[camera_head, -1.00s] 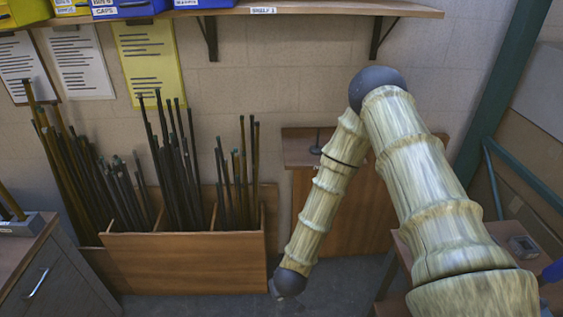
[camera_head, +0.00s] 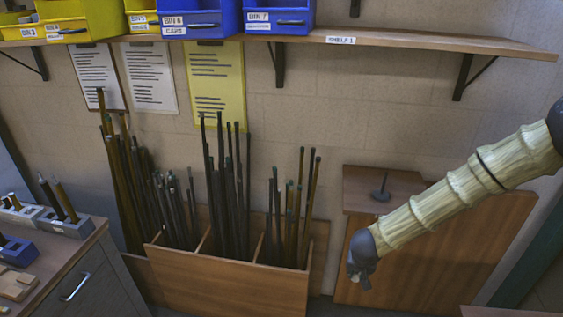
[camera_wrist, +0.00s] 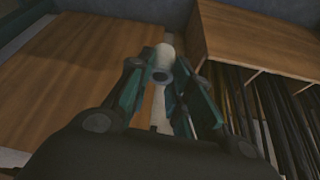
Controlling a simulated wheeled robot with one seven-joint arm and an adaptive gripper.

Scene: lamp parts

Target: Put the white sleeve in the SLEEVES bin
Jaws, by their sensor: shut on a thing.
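In the wrist view, the white sleeve (camera_wrist: 165,54) is a short pale tube held between the fingertips of my gripper (camera_wrist: 162,76), its dark round opening facing the camera. In the head view, my gripper (camera_head: 361,273) hangs at the end of the arm, low at the right, in front of a wooden panel. The sleeve cannot be made out there. Blue and yellow bins stand on the shelf at the top. One blue bin (camera_head: 201,18) reads BIN 6 CAPS. The blue BIN 7 (camera_head: 279,15) has a lower label too small to read. I cannot tell which bin is SLEEVES.
A wooden rack (camera_head: 237,284) full of upright rods stands left of my gripper. The shelf (camera_head: 420,45) is bare right of BIN 7. A small wooden stand (camera_head: 365,190) holds a dark peg. A drawer cabinet (camera_head: 80,275) with parts on top is at the lower left.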

